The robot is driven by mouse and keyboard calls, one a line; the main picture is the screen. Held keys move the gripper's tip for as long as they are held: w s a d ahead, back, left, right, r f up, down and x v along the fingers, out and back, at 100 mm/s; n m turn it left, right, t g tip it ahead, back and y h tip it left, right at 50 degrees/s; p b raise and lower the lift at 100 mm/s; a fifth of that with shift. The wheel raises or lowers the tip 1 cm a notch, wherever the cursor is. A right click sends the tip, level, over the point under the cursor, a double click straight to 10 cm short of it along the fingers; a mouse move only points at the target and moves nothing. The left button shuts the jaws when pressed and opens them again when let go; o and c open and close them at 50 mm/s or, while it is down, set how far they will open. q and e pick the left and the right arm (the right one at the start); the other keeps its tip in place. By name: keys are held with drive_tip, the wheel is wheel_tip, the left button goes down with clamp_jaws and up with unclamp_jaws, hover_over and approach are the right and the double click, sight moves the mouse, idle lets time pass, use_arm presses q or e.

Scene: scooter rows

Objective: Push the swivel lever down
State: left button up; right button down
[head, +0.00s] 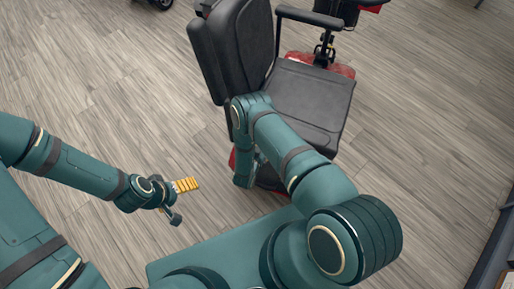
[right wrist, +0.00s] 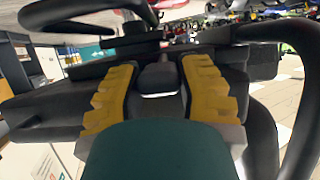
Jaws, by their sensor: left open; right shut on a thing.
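In the head view the red scooter has a black seat (head: 310,95). My right arm reaches to the seat's near side, where its gripper is hidden by the arm and seat. In the right wrist view the right gripper (right wrist: 156,75) has yellow ridged fingers on both sides of a small dark rounded tab (right wrist: 158,80) below the seat, which looks like the swivel lever. The gripper is shut on it; the exact contact is hard to see. My left gripper (head: 184,200) is open and empty over the floor, left of the scooter.
A black armrest (head: 309,17) and the backrest (head: 232,50) rise from the seat. The wooden floor (head: 110,85) is clear to the left. A dark edge (head: 490,245) runs along the lower right. More scooters (right wrist: 265,8) show in the wrist view's background.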

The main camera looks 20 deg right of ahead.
drive_tip(key=shift+f, duration=1.6)
drive_tip(key=c, duration=0.5)
unclamp_jaws()
drive_tip(key=shift+c, duration=0.2)
drive_tip(key=v, duration=1.2)
